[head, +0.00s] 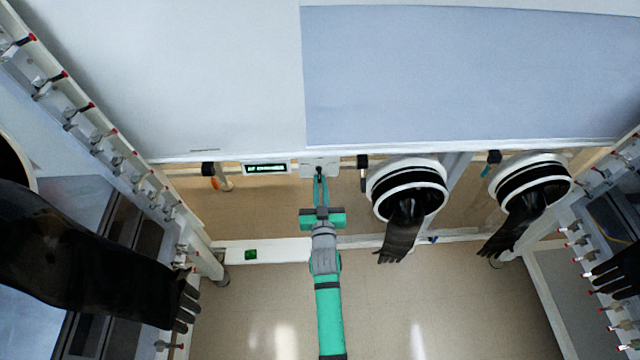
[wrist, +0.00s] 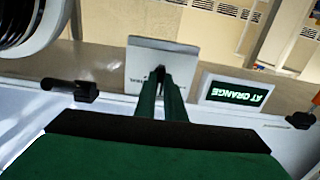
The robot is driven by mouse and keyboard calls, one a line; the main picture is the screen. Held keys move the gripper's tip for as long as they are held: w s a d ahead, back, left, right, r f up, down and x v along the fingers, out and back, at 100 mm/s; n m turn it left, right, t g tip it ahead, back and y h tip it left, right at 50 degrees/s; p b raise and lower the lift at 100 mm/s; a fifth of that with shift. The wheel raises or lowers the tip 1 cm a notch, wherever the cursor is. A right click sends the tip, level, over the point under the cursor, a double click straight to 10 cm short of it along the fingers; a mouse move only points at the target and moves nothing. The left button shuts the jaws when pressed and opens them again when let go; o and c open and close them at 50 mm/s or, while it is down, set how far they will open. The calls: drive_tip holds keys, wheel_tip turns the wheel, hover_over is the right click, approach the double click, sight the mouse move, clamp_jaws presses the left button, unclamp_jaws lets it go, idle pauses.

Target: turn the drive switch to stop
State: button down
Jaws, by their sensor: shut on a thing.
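The drive switch sits on a small pale plate (head: 320,166) on the front rail of the glovebox. The plate also shows in the wrist view (wrist: 160,62), with partly covered lettering. My gripper (head: 319,175) reaches up to this plate. In the wrist view its two green fingers (wrist: 160,88) are close together, shut on the dark switch knob (wrist: 158,74). The fingers hide most of the knob, so I cannot tell which position it points to.
Black-gloved ports (head: 408,190) hang to the right. A dark-handled fitting (head: 208,169) is further left. Open floor lies below.

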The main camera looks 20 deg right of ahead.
idle(0.4)
drive_tip(key=c, duration=1.8)
unclamp_jaws()
drive_tip(key=shift+c, duration=0.2)
drive_tip(key=shift+s, duration=0.1)
drive_tip(key=v, duration=1)
drive_tip(key=shift+s, duration=0.3)
